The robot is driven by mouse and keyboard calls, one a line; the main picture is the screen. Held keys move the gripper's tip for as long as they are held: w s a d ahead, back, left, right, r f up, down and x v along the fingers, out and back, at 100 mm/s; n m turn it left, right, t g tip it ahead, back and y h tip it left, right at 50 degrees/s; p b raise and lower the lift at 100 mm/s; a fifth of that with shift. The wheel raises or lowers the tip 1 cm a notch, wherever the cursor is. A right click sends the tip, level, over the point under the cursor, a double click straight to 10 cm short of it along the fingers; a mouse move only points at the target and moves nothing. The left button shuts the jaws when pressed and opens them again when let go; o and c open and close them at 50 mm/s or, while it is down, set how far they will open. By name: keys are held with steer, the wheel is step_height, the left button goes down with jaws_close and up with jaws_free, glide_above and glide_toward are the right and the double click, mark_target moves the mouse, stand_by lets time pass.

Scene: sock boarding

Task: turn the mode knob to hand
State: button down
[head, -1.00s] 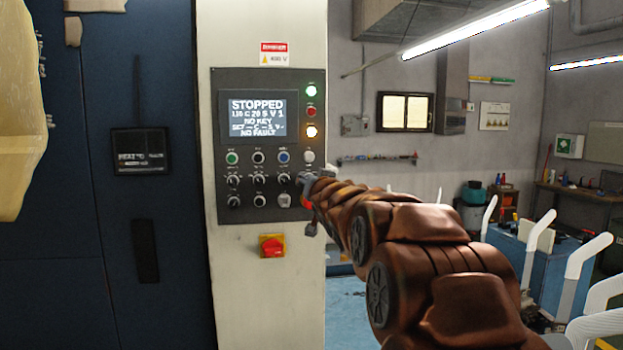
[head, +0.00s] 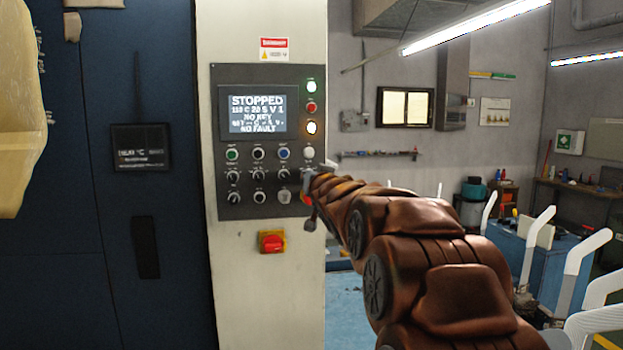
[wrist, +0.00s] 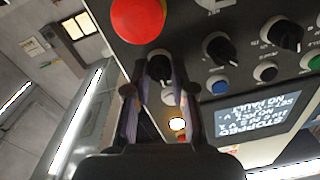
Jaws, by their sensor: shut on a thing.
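The control panel (head: 222,105) on the white machine column carries a screen (head: 258,112) reading STOPPED, NO KEY and NO FAULT. Rows of buttons and knobs lie below it. In the wrist view, which is upside down, my gripper (wrist: 159,85) has its two fingers either side of a black knob (wrist: 159,66) under the white button (wrist: 168,98). It is shut on that knob, the rightmost of its row. In the head view my gripper (head: 308,179) covers this knob. Its label and pointer setting cannot be read, so I cannot confirm it is the mode knob.
A large red button (wrist: 138,18) sits close beside the held knob. Another black knob (wrist: 218,47) is its neighbour in the row. A red switch on a yellow plate (head: 272,242) is below the panel.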

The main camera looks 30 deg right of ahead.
steer(key=n+b, duration=0.1)
steer(key=n, duration=0.7)
steer(key=shift+n+g, duration=0.3)
steer(key=shift+n, duration=0.1)
stand_by(0.6)
steer(key=c, duration=1)
jaws_free()
steer(key=shift+o, duration=0.2)
steer(key=shift+s, duration=0.1)
steer(key=v, duration=1.1)
steer(key=shift+s+a, duration=0.25)
steer(key=shift+s, duration=0.1)
